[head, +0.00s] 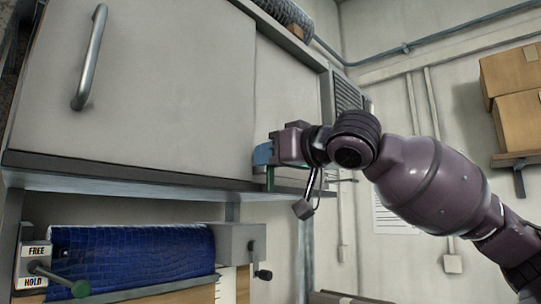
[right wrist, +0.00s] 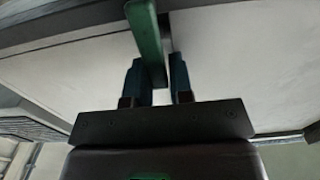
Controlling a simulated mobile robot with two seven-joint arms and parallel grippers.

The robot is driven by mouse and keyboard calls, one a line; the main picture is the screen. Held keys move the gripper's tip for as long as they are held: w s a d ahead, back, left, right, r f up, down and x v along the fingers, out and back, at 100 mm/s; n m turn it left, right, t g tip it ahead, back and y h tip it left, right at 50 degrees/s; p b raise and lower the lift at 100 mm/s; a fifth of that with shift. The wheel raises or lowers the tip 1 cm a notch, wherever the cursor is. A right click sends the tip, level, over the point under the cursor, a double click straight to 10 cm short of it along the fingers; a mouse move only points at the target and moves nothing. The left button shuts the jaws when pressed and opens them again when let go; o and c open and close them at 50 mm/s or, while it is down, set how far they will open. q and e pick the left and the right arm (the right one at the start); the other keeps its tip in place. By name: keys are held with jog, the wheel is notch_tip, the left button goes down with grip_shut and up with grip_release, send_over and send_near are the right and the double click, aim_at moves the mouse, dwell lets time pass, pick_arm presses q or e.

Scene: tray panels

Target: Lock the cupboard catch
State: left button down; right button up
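The cupboard has a pale left door (head: 170,60) with a metal bar handle (head: 90,58) and a pale right door (head: 287,90); both look closed. A green catch lever (head: 270,179) shows at the cupboard's lower edge, near where the doors meet. In the right wrist view the green lever (right wrist: 145,38) reaches down between the blue fingers of my right gripper (right wrist: 160,80). The fingers stand apart, with a pale gap beside the lever; whether one touches it I cannot tell. In the head view my right gripper (head: 263,155) partly hides the catch. My left gripper is out of view.
Below the cupboard is a blue roll (head: 130,254) on a holder with a FREE/HOLD plate (head: 36,265) and a green-knobbed lever (head: 80,288). Cardboard boxes (head: 516,75) sit on a shelf at right. Pipes run along the wall.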

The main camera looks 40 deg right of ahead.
jog(key=o, duration=0.3)
jog(key=shift+o, duration=0.2)
jog(key=s+b, duration=0.5)
jog(key=s, duration=0.5)
jog(key=shift+s+d+b, duration=0.3)
jog(key=shift+s+d, duration=0.1)
jog(key=shift+d, duration=0.05)
